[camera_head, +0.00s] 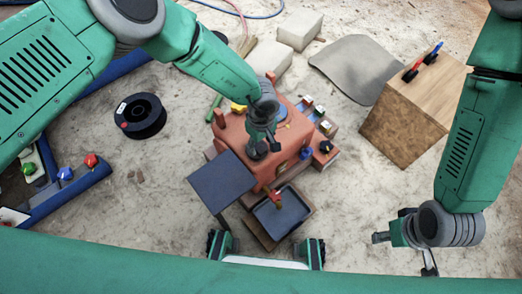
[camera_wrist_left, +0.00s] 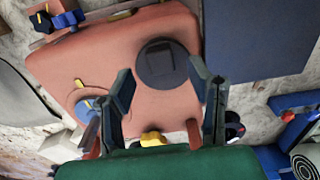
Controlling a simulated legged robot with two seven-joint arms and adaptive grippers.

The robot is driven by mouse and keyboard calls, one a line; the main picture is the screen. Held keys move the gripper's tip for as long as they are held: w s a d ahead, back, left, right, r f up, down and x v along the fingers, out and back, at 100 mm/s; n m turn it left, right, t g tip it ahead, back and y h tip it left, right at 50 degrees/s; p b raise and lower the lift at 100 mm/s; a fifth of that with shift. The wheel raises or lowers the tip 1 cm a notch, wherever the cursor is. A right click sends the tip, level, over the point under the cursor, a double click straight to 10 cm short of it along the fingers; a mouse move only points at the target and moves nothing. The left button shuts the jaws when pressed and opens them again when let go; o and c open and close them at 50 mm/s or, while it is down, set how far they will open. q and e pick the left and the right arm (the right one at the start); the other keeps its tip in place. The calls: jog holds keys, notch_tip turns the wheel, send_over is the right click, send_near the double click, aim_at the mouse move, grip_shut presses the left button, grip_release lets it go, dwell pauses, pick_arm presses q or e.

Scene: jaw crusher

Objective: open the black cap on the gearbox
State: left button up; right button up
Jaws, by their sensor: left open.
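The orange-red gearbox (camera_head: 290,140) stands in the middle of the head view and fills much of the left wrist view (camera_wrist_left: 60,65). The black cap (camera_wrist_left: 165,63) is a dark round disc with a square in its middle, flat on the housing. In the head view it is largely hidden by my left gripper (camera_head: 265,146). My left gripper also shows in the wrist view (camera_wrist_left: 161,75). Its fingers are apart, one on each side of the cap, with nothing held; whether they touch it I cannot tell. My right gripper (camera_head: 405,251) is open and empty at the lower right.
A dark blue plate (camera_head: 221,181) and a dark tray (camera_head: 282,212) stand at the gearbox's near side. A wooden box (camera_head: 412,118) with tools on top is at the right. A black spool (camera_head: 142,116) lies at the left. Floor is clear between gearbox and right gripper.

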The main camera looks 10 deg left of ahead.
aim_at(261, 149)
pick_arm(q)
jog(key=shift+f+b, duration=0.4)
jog(key=shift+f, duration=1.25)
grip_shut()
jog(key=g+h+b, duration=0.1)
jog(key=b, duration=0.1)
jog(key=w+a+r+g+h+b, duration=0.1)
jog(key=b, duration=0.2)
jog(key=shift+w+r, duration=0.1)
jog(key=shift+w+a+r+g+h+b, duration=0.15)
jog(key=shift+a+r+g+h+b, duration=0.2)
jog(key=shift+g+h+b, duration=0.35)
jog(key=shift+w+a+r+g+h, duration=0.25)
jog(key=shift+w+r+g+h, duration=0.15)
jog(key=shift+r+g+h, duration=0.25)
jog(key=shift+f, duration=0.1)
